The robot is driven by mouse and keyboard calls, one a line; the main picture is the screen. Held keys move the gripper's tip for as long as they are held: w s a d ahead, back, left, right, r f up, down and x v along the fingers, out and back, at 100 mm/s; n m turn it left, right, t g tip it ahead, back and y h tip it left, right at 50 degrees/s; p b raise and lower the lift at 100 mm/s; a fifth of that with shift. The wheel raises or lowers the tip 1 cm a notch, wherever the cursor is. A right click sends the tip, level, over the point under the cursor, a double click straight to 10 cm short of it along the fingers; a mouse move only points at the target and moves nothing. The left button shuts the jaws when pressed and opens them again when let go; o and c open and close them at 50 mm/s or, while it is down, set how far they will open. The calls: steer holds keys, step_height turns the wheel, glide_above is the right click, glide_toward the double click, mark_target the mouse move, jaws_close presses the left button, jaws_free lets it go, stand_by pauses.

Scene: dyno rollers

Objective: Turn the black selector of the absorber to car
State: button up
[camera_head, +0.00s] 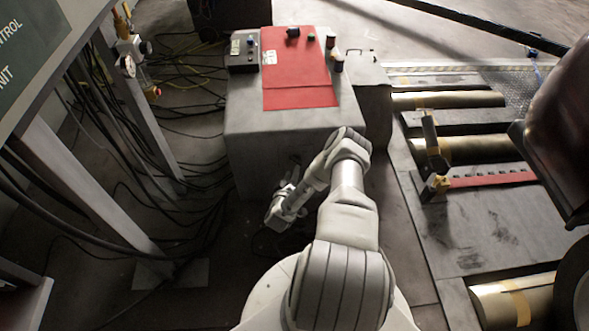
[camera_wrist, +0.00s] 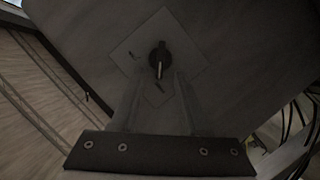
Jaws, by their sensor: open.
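The black selector (camera_wrist: 159,56) is in the upper middle of the wrist view, on a square grey plate (camera_wrist: 187,62) that appears tilted like a diamond. A pale line on the knob points down in the picture. Small dark marks on the plate are too small to read. My gripper (camera_wrist: 162,76) is open, with its two grey fingers reaching toward the knob, one on each side below it; I cannot tell whether they touch it. In the head view my gripper (camera_head: 293,174) is low by the grey cabinet (camera_head: 285,138); the selector cannot be made out there.
The cabinet top bears a red folder (camera_head: 298,80), a small control box (camera_head: 243,50) and several small items. Cables (camera_head: 190,110) lie on the floor at left near a metal frame. Rollers (camera_head: 450,100) and a dark car body (camera_head: 560,120) are at right.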

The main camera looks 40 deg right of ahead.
mark_target(295, 163)
steer(key=shift+b+x, duration=0.9)
steer(key=shift+x, duration=1.85)
jaws_close()
